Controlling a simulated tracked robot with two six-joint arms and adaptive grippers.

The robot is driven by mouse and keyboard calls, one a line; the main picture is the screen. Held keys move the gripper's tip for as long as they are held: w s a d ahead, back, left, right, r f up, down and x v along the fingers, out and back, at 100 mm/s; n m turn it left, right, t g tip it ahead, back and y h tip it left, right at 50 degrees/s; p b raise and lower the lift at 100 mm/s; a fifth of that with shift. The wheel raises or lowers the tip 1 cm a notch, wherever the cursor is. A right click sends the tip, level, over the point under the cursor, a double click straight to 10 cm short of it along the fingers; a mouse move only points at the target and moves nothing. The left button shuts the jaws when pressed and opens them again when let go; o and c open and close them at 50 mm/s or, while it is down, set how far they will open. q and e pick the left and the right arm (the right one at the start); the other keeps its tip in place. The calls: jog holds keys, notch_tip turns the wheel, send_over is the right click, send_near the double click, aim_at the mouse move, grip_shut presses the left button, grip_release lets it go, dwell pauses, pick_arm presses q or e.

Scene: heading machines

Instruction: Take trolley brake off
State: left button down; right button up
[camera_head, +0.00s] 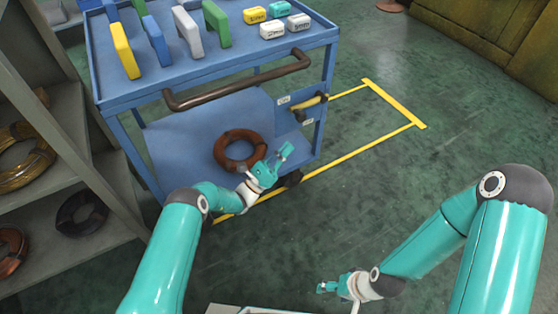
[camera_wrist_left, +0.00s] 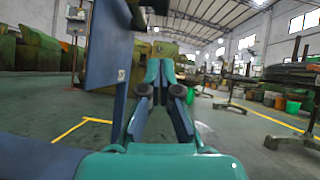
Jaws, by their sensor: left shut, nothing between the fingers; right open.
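The blue trolley (camera_head: 215,88) stands at the upper left of the head view, with a dark curved push handle (camera_head: 238,82) across its near end. A blue panel (camera_head: 290,102) below the handle carries small white labels and a dark lever (camera_head: 312,102), probably the brake. My left gripper (camera_head: 287,150) is shut and empty, in front of the trolley's near right corner and below the panel, apart from the lever. In the left wrist view its fingers (camera_wrist_left: 159,70) meet beside a blue trolley part (camera_wrist_left: 108,45). My right gripper (camera_head: 321,287) is open and empty above the floor, low in the middle.
Yellow floor lines (camera_head: 395,105) mark a bay beside the trolley. A brown coil (camera_head: 240,150) lies on its lower shelf, and coloured blocks stand on top. A grey rack (camera_head: 60,170) with coils is at the left. Green floor at the right is clear.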

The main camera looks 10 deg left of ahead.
pick_arm(q)
notch_tip(320, 180, up, 6)
jog(key=w+d, duration=0.2)
jog(key=shift+w+d, duration=0.15)
jog(key=shift+w, duration=0.15)
